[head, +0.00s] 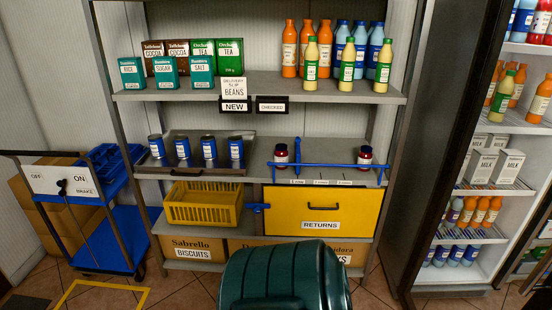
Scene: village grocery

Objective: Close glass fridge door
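The glass fridge (405,150) stands at the right side of the head view, with a dark frame and a white interior. Its shelves show clearly, holding bottles, milk cartons (493,166) and jars. No door pane is clearly visible across the part of the front in view. The fridge's right part is cut off by the picture edge. Neither of my grippers is in view.
A grey shelf rack (392,95) with bottles, tins and boxes fills the middle. A yellow crate (204,205) and a yellow RETURNS drawer (320,212) are low on it. A blue trolley (112,240) stands at left. Some tiled floor (375,290) shows before the fridge.

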